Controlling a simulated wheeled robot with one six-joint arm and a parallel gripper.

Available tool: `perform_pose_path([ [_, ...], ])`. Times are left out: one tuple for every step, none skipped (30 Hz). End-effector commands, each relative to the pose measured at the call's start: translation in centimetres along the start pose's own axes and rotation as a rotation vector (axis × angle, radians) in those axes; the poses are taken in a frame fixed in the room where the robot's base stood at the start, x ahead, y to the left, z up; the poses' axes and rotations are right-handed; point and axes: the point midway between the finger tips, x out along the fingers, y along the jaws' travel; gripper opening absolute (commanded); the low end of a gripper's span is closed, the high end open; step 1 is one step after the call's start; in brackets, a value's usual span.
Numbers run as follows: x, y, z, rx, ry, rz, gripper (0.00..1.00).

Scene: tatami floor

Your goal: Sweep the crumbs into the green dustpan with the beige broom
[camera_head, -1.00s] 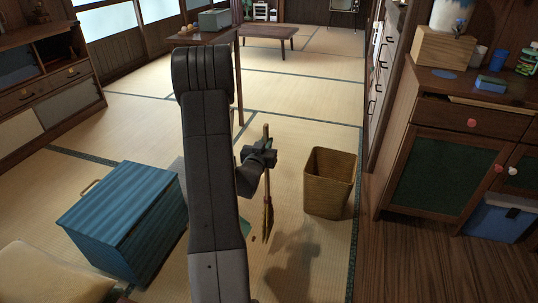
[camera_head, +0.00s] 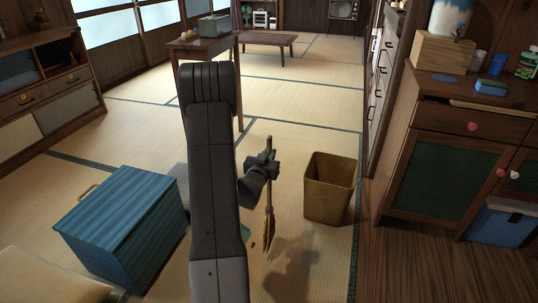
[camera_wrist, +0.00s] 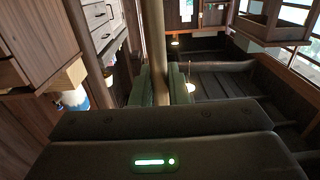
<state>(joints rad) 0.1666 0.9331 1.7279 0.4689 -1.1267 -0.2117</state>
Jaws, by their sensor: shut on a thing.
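My gripper (camera_head: 262,167) is shut on the handle of the beige broom (camera_head: 268,227) in the head view. The broom hangs nearly upright with its bristles low, close to the tatami; I cannot tell whether they touch it. In the wrist view the broom handle (camera_wrist: 154,40) runs between the fingers of my gripper (camera_wrist: 160,84). A small part of the green dustpan (camera_head: 245,232) shows just left of the bristles; my arm hides the rest. A small brown crumb (camera_head: 252,245) lies on the floor between dustpan and broom.
A tan waste bin (camera_head: 330,190) stands right of the broom. A blue striped chest (camera_head: 125,225) stands to the left, and a wooden cabinet (camera_head: 445,180) at the right. Open tatami (camera_head: 300,100) lies beyond.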

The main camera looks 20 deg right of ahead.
Motion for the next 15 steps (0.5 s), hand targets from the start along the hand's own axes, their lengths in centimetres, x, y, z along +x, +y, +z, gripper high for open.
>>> perform_pose_path([
  [0.0, -0.2, 0.4, 0.0, 0.001, -0.001, 0.0],
  [0.0, -0.3, 0.6, 0.0, 0.001, -0.001, 0.0],
  [0.0, -0.4, 0.8, 0.0, 0.001, -0.001, 0.0],
  [0.0, -0.6, 1.1, 0.0, 0.001, -0.001, 0.0],
  [0.0, -0.7, 1.3, 0.0, 0.001, -0.001, 0.0],
  [0.0, -0.9, 1.6, 0.0, 0.001, -0.001, 0.0],
  [0.0, -1.0, 1.8, 0.0, 0.001, -0.001, 0.0],
  [0.0, -1.2, 2.0, 0.0, 0.001, -0.002, 0.0],
  [0.0, -1.4, 2.3, 0.0, 0.001, -0.002, 0.0],
  [0.0, -1.5, 2.5, 0.0, 0.001, -0.002, 0.0],
  [0.0, -1.6, 2.6, 0.0, 0.001, -0.002, 0.0],
  [0.1, -1.8, 2.9, 0.0, 0.001, -0.001, 0.0],
  [0.1, -1.9, 3.1, 0.0, 0.001, -0.001, 0.0],
  [0.1, -2.0, 3.3, 0.001, 0.001, -0.001, 0.0],
  [0.1, -2.2, 3.6, 0.001, 0.001, -0.001, 0.0],
])
